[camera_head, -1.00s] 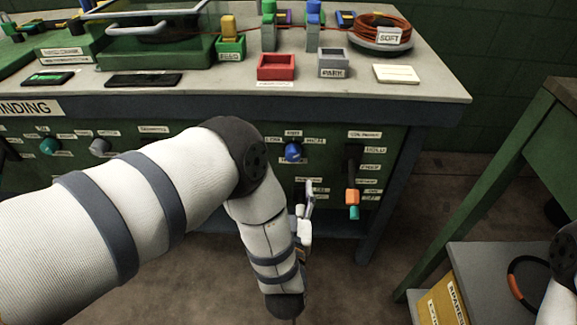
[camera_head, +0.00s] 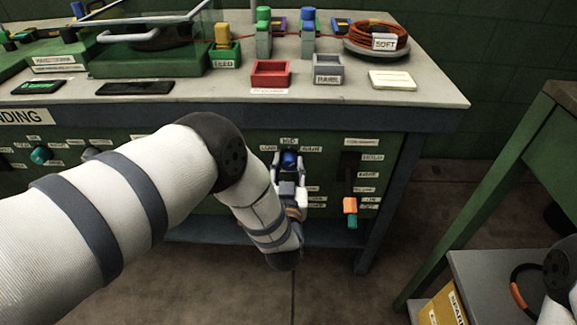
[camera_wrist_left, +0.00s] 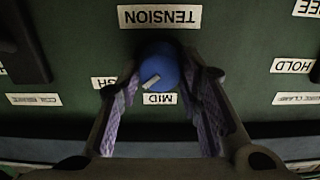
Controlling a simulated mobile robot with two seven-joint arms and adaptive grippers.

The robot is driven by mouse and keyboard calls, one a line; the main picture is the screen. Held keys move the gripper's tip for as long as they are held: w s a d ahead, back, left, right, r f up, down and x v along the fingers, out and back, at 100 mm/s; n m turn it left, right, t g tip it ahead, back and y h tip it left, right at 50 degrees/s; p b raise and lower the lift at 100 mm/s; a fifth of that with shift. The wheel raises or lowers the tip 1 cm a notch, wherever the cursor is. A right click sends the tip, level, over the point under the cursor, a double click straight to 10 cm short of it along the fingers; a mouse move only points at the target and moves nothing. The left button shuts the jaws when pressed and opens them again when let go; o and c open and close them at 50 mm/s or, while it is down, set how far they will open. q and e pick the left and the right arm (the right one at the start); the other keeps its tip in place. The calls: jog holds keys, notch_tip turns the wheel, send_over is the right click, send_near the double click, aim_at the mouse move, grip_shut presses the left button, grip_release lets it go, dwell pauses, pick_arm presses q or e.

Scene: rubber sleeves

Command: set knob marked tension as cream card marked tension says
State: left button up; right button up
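The tension knob is blue with a white pointer mark. In the left wrist view the knob (camera_wrist_left: 160,70) shows upside down under the TENSION label (camera_wrist_left: 160,16). Its mark points down-left, between the MID label (camera_wrist_left: 160,99) and a partly hidden label on the left. In the head view the knob (camera_head: 289,160) is on the green bench front. My left gripper (camera_head: 289,172) is at the knob, with a finger on each side in the wrist view (camera_wrist_left: 163,75); it looks open, contact unclear. A cream card (camera_head: 392,80) lies on the bench top, its writing unreadable. My right gripper is out of view.
An orange-and-teal handle (camera_head: 350,210) sits on the panel right of the knob. A red tray (camera_head: 271,73) and a grey tray (camera_head: 328,68) stand on the bench top, near a coil of orange cable (camera_head: 376,31) with a SOFT tag. A green-legged table stands at right.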

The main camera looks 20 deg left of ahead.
pick_arm(q)
jog(key=shift+n, duration=0.3)
jog(key=n, duration=0.4)
jog(key=shift+a+n, duration=0.1)
jog(key=shift+n, duration=0.2)
jog(key=n, duration=0.5)
jog(key=shift+s+f+p, duration=0.1)
jog(key=shift+f+p, duration=0.05)
jog(key=shift+p, duration=0.15)
jog(key=n, duration=0.5)
jog(key=shift+a+f, duration=0.1)
jog(key=shift+n+b, duration=0.4)
jog(key=shift+n, duration=1.9)
jog(key=o, duration=1.2)
jog(key=shift+c, duration=0.2)
